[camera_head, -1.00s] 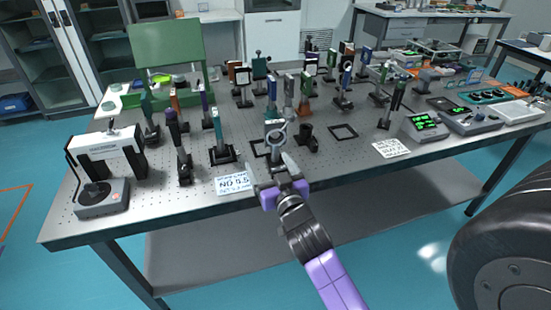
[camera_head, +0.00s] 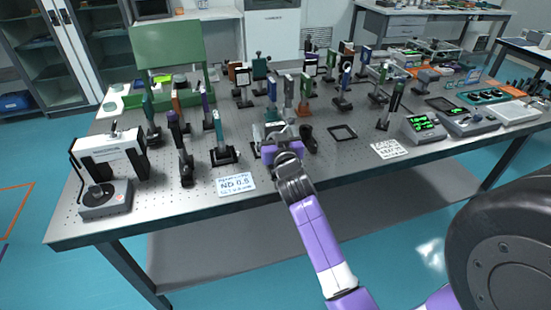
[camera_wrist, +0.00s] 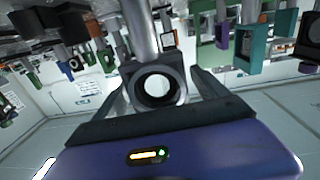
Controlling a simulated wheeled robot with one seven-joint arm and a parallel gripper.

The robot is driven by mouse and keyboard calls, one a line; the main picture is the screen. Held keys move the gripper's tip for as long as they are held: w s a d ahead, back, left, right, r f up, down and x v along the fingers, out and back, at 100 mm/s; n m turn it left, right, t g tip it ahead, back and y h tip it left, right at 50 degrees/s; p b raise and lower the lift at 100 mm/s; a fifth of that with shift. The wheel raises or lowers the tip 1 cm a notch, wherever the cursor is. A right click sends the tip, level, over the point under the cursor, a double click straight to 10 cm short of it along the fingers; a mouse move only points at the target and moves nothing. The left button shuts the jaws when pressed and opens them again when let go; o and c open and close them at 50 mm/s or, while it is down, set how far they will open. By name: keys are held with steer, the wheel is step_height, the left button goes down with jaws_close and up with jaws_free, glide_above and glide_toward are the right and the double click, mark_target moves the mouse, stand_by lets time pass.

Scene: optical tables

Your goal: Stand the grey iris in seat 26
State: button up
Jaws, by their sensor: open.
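A grey ring-shaped mount with a dark rim and round opening, which looks like the iris (camera_wrist: 157,69), is between my fingers in the wrist view, its post running up that inverted picture. My gripper (camera_head: 279,136) is open around it at the front middle of the table, and one finger shows on each side in the wrist view (camera_wrist: 160,82). I cannot tell whether they touch it. In the head view my gripper largely hides the iris. An empty black square frame (camera_head: 343,133) lies to the right on the table. No seat number 26 is readable.
Posts crowd the table (camera_head: 310,167) behind and left of my gripper, including a teal-topped post (camera_head: 219,130). A dark piece (camera_head: 309,140) lies close on the right. A sign reading ND 0.5 (camera_head: 236,184) lies front left.

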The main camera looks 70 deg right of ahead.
jaws_close()
steer(key=shift+r, duration=0.1)
stand_by(0.3)
steer(key=shift+r, duration=0.1)
